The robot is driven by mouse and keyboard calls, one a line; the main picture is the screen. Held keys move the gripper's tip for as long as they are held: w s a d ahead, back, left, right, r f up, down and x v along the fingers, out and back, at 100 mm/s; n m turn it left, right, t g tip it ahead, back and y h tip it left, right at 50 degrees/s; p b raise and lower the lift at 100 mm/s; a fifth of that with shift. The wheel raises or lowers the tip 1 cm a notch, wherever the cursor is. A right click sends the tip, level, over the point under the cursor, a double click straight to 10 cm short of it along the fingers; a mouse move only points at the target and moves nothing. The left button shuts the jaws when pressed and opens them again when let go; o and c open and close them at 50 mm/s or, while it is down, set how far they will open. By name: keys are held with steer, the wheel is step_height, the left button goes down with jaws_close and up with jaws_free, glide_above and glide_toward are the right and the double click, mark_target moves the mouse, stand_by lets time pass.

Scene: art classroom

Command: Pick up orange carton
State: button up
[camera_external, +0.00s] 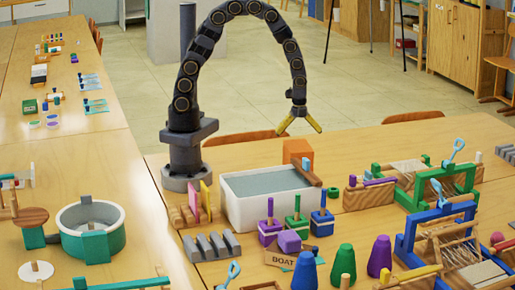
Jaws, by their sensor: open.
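The orange carton (298,149) is a plain box standing on the table just behind the white tub (265,209). Its lower part is partly hidden by the tub and by a brown block with a blue end (308,172). My gripper (300,130) hangs from the arched arm above and behind the carton in the picture, with its yellow-tipped fingers spread wide and nothing between them. A gap shows between the fingers and the carton's top; the depth between them is hard to tell.
Several purple, green and blue stamps (297,225) stand in front of the tub. Wooden looms with green frames (434,180) and blue frames (440,230) fill the right side. Bare tabletop (365,150) lies right of the carton. Chair backs (413,116) line the table's far edge.

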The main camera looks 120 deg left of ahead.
mark_target(298, 145)
step_height(298, 145, down, 5)
steer(key=shift+d+f, duration=0.1)
steer(key=shift+f, duration=0.05)
steer(key=c, duration=0.9)
steer(key=shift+c, duration=0.3)
